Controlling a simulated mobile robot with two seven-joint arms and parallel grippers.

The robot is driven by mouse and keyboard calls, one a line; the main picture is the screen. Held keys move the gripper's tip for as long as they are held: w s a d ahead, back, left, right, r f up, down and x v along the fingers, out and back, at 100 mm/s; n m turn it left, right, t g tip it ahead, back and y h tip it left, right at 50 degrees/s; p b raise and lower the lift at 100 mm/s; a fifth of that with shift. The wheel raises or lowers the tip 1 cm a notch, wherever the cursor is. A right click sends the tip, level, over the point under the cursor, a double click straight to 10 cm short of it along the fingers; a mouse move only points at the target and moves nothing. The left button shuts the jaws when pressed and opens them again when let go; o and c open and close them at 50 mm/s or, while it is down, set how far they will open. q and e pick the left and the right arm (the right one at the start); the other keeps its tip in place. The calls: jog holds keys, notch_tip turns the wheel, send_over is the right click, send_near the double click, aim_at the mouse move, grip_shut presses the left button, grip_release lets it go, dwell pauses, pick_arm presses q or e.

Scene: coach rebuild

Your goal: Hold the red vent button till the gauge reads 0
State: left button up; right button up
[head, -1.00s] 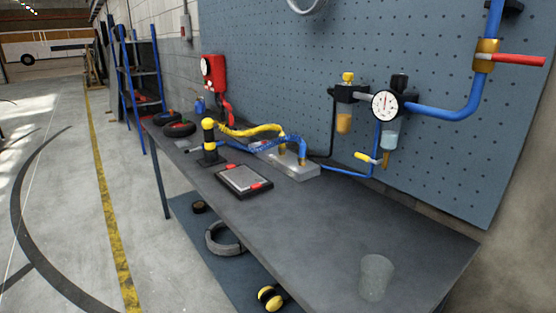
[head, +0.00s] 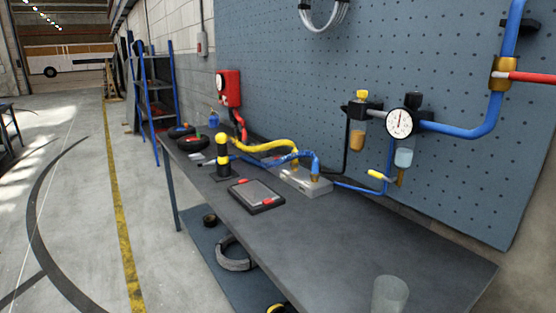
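A round white gauge (head: 400,122) with a dark rim sits on the air line at the pegboard. Its needle looks roughly upright, but the numbers are too small to read. I cannot make out a red vent button for certain. A red lever (head: 540,77) sticks out from the brass valve at the upper right. Neither of my grippers is in view.
The dark workbench (head: 350,240) holds a tablet (head: 256,195) with red corners, a black-and-yellow post (head: 222,155), a grey manifold block (head: 308,185) with yellow and blue hoses, and a translucent cup (head: 390,295) at the near edge. Clear floor lies left.

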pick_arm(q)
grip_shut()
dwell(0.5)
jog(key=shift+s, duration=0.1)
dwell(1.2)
